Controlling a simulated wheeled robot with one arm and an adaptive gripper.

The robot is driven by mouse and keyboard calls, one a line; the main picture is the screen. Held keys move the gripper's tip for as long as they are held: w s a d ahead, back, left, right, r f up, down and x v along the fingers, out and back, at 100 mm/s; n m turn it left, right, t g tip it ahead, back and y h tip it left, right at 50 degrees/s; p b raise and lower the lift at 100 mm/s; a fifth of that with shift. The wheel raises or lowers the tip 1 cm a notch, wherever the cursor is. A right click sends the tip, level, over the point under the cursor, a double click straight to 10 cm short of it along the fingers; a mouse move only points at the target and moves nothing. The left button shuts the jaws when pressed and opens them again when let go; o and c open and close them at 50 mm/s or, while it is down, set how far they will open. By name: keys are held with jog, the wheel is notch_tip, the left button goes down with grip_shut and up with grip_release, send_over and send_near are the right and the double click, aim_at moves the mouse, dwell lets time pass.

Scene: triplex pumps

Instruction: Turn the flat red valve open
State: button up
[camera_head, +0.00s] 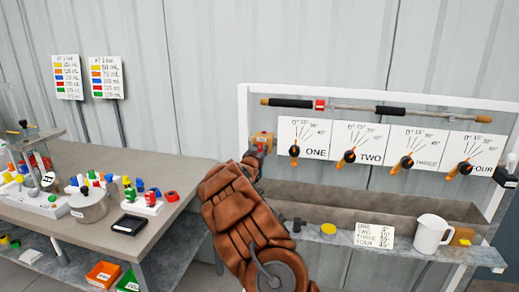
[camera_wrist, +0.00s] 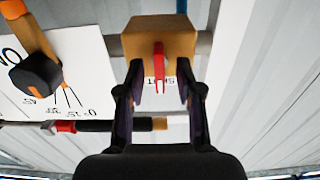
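The flat red valve handle (camera_wrist: 159,66) sits on the front of a brass-coloured valve block (camera_wrist: 180,40) in the wrist view. The block also shows at the left end of the pump panel in the head view (camera_head: 262,138). My gripper (camera_wrist: 162,72) is open, with one finger on each side of the red handle and a gap to it on both sides. In the head view my gripper (camera_head: 252,160) is just below the block, partly hidden by my brown arm. Whether the fingertips touch the block is unclear.
Panels ONE (camera_head: 302,138) to FOUR, with orange-handled levers, are right of the valve. A grey trough (camera_head: 350,207) with a white jug (camera_head: 431,234) runs below. A cluttered table (camera_head: 150,240) is at left. A bar with black grips (camera_head: 375,108) runs above the panels.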

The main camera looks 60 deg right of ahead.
jog(key=shift+d, duration=0.15)
grip_shut()
dwell(0.4)
